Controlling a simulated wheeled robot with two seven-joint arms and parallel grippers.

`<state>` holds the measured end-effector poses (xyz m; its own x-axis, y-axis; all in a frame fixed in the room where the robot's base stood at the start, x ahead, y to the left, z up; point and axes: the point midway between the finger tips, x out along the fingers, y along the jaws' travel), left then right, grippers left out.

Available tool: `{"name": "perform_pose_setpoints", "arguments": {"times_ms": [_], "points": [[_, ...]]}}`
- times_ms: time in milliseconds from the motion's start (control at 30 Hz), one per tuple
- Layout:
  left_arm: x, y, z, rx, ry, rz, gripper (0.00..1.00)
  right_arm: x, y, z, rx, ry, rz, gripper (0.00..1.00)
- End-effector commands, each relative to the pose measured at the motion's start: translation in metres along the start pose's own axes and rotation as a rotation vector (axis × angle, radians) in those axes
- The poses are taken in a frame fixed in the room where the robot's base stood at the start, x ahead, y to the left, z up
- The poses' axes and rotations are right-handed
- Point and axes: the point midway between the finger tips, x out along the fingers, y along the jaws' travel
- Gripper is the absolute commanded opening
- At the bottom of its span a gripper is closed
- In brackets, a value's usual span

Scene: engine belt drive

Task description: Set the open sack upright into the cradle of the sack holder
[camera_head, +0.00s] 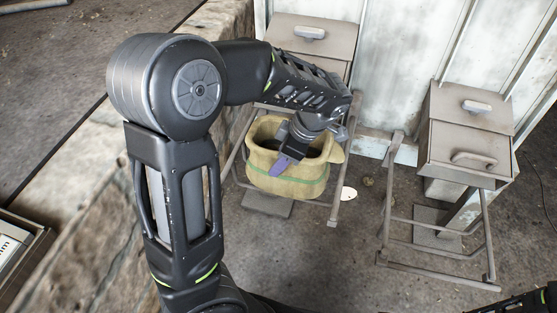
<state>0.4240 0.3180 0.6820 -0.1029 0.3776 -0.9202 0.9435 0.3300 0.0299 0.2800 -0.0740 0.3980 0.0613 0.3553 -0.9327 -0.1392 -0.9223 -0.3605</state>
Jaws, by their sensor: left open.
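The open sack (290,187) is tan with a green band and a wide open mouth. It stands upright within the metal frame of the left sack holder (334,200), above a grey plate (266,207). Whether its bottom rests on the cradle is hidden. My left gripper (285,163) is open at the sack's mouth, pointing down, with a purple finger pad showing at the near rim. The gripper hides part of the mouth, and whether it touches the rim is unclear. My right gripper is not in view.
A second holder (440,250) with an empty frame stands at the right, below a grey box (466,150). Another grey box (310,38) is behind the sack. A rough stone ledge (95,215) runs along the left. The floor (335,270) in front is clear.

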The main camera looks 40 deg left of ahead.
Motion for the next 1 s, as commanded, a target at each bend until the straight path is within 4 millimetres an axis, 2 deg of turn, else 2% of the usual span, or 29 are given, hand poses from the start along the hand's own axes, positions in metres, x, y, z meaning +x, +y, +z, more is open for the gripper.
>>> {"name": "perform_pose_setpoints", "arguments": {"times_ms": [300,500,667,1000], "points": [[-0.065,0.001,0.000,0.001,-0.003,0.004,0.42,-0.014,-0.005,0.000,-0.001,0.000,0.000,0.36],[-0.098,0.001,0.000,0.001,-0.002,0.003,0.42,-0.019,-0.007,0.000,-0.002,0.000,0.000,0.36],[-0.109,0.000,0.000,0.000,-0.001,0.001,0.42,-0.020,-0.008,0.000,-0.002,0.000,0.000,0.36],[-0.109,0.000,0.000,0.000,0.000,0.000,0.42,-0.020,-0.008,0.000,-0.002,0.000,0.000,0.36]]}}
